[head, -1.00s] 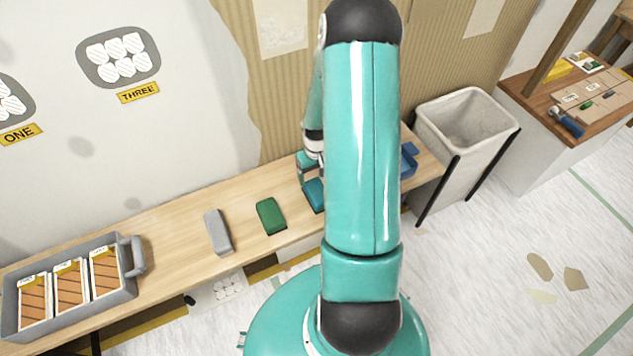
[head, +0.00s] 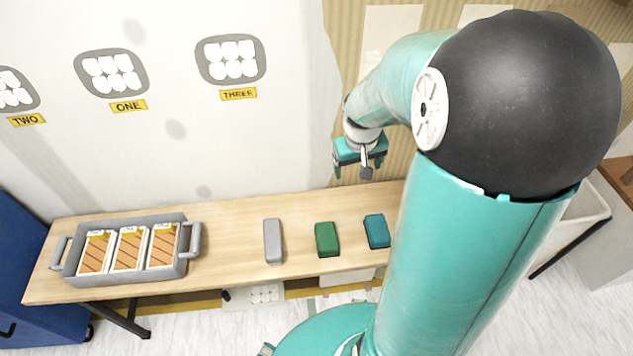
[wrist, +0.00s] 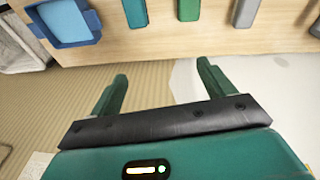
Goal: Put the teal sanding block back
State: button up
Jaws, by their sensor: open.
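The teal sanding block (head: 377,231) lies on the wooden bench at the right end of a row, right of a green block (head: 327,239) and a grey block (head: 273,241). My gripper (head: 352,170) is open and empty, raised above and behind the bench near the wall. In the wrist view the gripper (wrist: 154,75) has its fingers spread with nothing between them. The teal block (wrist: 135,12) shows beyond the fingers at the top, apart from them. The green block (wrist: 189,9) and grey block (wrist: 246,12) are beside it. A blue tray (wrist: 64,22) lies on its other side.
A grey crate (head: 68,262) with several orange-striped packs stands at the bench's left. The wall behind carries signs ONE, TWO and THREE. A pale bin (head: 590,215) stands at the right, partly behind my arm. The bench (head: 232,225) is clear between crate and blocks.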

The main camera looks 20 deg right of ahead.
jog(key=s+a+r+n+t+y, duration=0.1)
jog(key=s+a+r+n+t, duration=0.1)
jog(key=s+a+r, duration=1.1)
jog(key=a+r+t, duration=0.1)
jog(key=a+r, duration=0.2)
jog(key=a, duration=0.1)
jog(key=shift+r+t+y, duration=0.2)
jog(key=shift+t+y, duration=0.1)
jog(key=shift+t, duration=0.1)
